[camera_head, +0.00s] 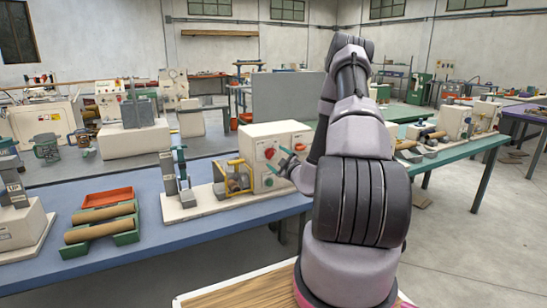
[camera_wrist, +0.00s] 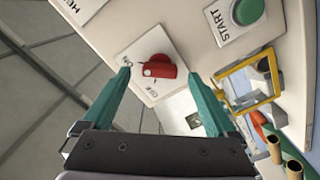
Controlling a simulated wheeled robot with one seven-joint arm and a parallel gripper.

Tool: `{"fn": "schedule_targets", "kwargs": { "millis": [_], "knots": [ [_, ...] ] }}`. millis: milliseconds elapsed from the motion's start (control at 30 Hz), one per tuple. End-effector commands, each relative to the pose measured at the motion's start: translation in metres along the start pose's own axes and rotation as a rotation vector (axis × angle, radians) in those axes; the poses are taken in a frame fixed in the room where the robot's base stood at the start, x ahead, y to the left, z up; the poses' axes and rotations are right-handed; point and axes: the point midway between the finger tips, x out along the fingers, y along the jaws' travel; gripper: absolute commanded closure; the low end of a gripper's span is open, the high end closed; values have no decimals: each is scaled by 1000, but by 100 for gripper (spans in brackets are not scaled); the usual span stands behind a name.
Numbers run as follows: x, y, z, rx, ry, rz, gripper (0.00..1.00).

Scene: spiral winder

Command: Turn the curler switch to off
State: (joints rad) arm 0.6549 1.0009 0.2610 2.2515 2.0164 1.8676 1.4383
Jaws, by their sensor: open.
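The red switch knob (camera_wrist: 158,70) sits on a white plate with an OFF label (camera_wrist: 152,90) in the wrist view. My gripper (camera_wrist: 159,76) is open, with one teal finger on either side of the knob. I cannot tell whether the fingertips touch it. In the head view my gripper (camera_head: 286,160) is in front of the white machine box (camera_head: 262,136), which carries red and green controls. Part of the box is hidden by my gripper and arm.
A green START button (camera_wrist: 247,11) and a yellow frame (camera_wrist: 248,84) are to the right in the wrist view. The machine stands on a blue table (camera_head: 165,240) beside green trays (camera_head: 118,238) holding wooden cylinders.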

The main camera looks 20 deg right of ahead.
Motion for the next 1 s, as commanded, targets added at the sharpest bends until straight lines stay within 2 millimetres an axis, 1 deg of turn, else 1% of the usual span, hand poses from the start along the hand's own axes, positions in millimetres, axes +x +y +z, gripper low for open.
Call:
{"fn": "schedule_targets", "kwargs": {
  "millis": [33,100,200,333,567,600,667,700,767,800,1000],
  "knots": [
    [8,0,-1,0,2,1,7],
    [17,0,-1,-1,2,0,7],
    [25,0,0,0,2,0,7],
    [30,0,-1,0,1,-1,7],
    [30,0,0,0,0,-1,7],
    [30,0,0,0,1,-1,23],
    [30,0,0,0,1,-1,46],
    [30,0,0,0,1,-1,61],
    [30,0,0,0,1,-1,84],
    [30,0,0,0,1,-1,94],
    [30,0,0,-13,1,-1,93]
  ]
}}
